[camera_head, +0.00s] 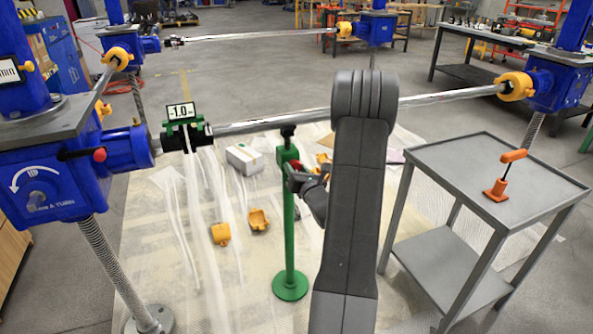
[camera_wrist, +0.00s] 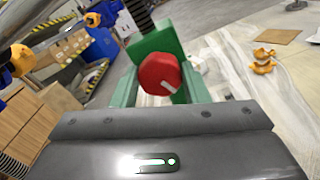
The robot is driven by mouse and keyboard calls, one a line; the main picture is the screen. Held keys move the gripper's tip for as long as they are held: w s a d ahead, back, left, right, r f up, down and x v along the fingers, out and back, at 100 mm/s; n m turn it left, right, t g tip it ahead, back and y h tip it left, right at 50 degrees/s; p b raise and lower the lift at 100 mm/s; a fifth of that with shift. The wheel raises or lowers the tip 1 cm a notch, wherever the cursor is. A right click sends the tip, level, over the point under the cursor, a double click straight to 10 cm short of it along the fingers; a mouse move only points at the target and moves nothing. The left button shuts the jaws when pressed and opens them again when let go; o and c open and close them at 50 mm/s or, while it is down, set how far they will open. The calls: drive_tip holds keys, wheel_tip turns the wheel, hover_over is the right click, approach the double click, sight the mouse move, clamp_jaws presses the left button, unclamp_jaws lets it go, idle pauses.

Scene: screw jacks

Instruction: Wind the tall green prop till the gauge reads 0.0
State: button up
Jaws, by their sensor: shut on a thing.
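The tall green prop (camera_head: 289,225) stands upright on a round green foot, its dark head just under the long grey shaft. Its red knob (camera_wrist: 160,74) has a white mark pointing to the lower right in the wrist view. My gripper (camera_head: 303,183) is at the prop's upper part, partly hidden behind my arm in the head view. Its two pale green fingers lie either side of the red knob, shut on it. The gauge (camera_head: 181,111), in a green holder on the shaft at left, reads -1.0.
A grey trolley (camera_head: 505,180) at right carries an orange-handled tool (camera_head: 505,174). Blue screw jacks (camera_head: 45,185) stand at the shaft ends. A white box (camera_head: 244,159) and yellow pieces (camera_head: 258,219) lie on the sheeted floor (camera_head: 190,285) around the prop.

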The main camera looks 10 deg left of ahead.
drive_tip(key=shift+f+m+p, duration=0.1)
drive_tip(key=shift+m+p, duration=0.3)
drive_tip(key=shift+m, duration=1.8)
drive_tip(key=o, duration=1)
drive_tip(key=shift+s+d, duration=0.1)
drive_tip(key=shift+d, duration=0.05)
drive_tip(key=v, duration=1.3)
drive_tip(key=shift+s+d, duration=0.2)
drive_tip(key=shift+s, duration=0.05)
